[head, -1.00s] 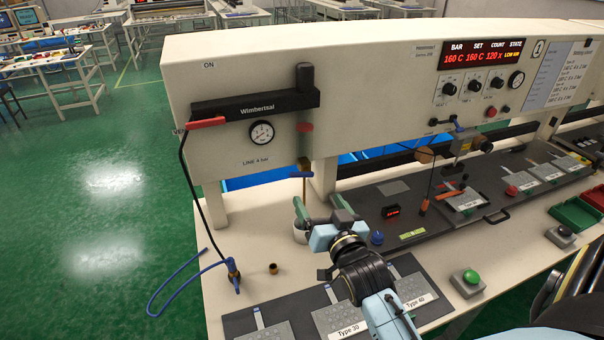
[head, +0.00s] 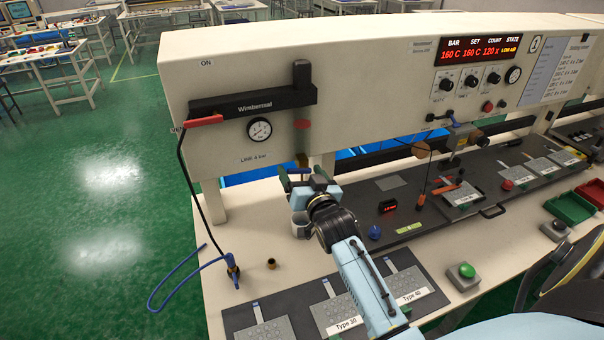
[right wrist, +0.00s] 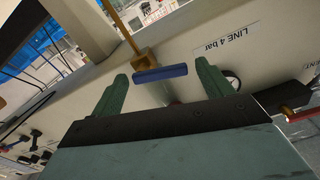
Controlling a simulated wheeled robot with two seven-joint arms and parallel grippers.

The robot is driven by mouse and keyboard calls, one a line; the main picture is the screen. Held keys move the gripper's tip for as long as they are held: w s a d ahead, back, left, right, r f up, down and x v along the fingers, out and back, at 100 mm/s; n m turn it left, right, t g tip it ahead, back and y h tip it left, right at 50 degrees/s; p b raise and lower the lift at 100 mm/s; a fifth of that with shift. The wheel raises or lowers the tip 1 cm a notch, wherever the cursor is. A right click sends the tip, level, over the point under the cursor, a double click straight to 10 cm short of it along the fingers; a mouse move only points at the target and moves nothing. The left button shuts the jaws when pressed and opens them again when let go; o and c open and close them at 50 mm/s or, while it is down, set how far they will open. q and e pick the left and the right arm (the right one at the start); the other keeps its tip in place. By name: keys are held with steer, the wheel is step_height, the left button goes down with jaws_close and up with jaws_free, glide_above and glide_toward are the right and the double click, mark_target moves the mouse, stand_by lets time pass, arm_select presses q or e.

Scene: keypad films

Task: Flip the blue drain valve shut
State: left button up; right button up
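The blue drain valve lever (right wrist: 160,73) sits crosswise on a brass valve body (right wrist: 145,59) under the machine's front panel. In the head view the brass body (head: 302,159) shows just above my right gripper, and the lever is mostly covered by it. My right gripper (head: 303,176) is open in front of the valve. In the right wrist view its two green fingers (right wrist: 162,76) stand apart, one on each side of the lever, with nothing gripped. I cannot tell whether a finger touches the lever. My left gripper is out of view.
A pale cup (head: 301,226) stands on the bench below the valve. A round gauge (head: 259,130) and a black lever bar (head: 250,104) are on the panel above.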

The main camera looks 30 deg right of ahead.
steer(key=c, duration=0.9)
steer(key=shift+f+n+p, duration=0.15)
steer(key=shift+n, duration=0.65)
steer(key=shift+f+n+p, duration=0.15)
steer(key=shift+n, duration=0.65)
steer(key=o, duration=1)
steer(key=b+v, duration=0.1)
steer(key=v, duration=1.2)
steer(key=shift+s+b, duration=0.25)
steer(key=shift+b, duration=0.1)
